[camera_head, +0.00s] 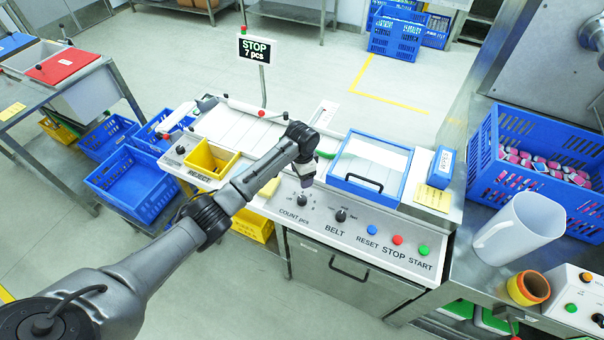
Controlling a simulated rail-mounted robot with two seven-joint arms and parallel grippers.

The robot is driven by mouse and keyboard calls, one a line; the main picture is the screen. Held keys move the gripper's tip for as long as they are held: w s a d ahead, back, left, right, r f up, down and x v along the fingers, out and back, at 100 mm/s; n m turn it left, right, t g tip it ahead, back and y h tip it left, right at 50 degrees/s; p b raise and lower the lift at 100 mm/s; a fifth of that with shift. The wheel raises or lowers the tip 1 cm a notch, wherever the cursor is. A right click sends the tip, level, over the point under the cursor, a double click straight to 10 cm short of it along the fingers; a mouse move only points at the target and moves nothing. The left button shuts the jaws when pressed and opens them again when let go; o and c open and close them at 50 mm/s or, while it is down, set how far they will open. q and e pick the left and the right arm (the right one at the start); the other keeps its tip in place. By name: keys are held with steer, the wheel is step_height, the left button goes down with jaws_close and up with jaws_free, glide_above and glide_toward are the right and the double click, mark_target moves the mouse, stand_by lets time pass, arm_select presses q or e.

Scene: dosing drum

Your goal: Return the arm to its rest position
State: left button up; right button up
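My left arm reaches in from the lower left across the dosing station. My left gripper (306,176) is above the control panel (350,238), near the COUNT knob (302,200). It points down, and a small purplish patch shows at its tip. The fingers are too small and dark to tell whether they are open or shut, or hold something. My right gripper is not in view. The sign (258,50) behind the station reads STOP 7 pcs.
A blue-framed lid with a handle (370,168) and a yellow reject bin (208,160) flank the gripper. Blue crates (130,185) stand left on the floor.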

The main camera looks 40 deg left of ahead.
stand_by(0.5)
arm_select(q)
steer(key=w+d+r+n+t+y, duration=0.1)
steer(key=w+d+r+t, duration=0.2)
steer(key=r, duration=0.6)
steer(key=d+r+n+t+y, duration=0.1)
steer(key=d+r+t, duration=0.35)
steer(key=r, duration=0.45)
steer(key=s+d+f+t+h, duration=0.1)
steer(key=s+d+f, duration=0.15)
steer(key=s, duration=0.65)
steer(key=s+d+f+t, duration=0.15)
steer(key=s+d, duration=0.25)
steer(key=s, duration=0.5)
steer(key=s+d+f+n+g+h, duration=0.1)
steer(key=s+f+g, duration=0.2)
steer(key=s+f, duration=0.65)
steer(key=s+f+g, duration=0.3)
steer(key=s+f, duration=0.4)
steer(key=s, duration=0.6)
step_height(320, 180, up, 19)
steer(key=p, duration=1.9)
steer(key=shift+s+d+r, duration=0.15)
steer(key=shift+s+d, duration=0.05)
steer(key=shift+s, duration=0.05)
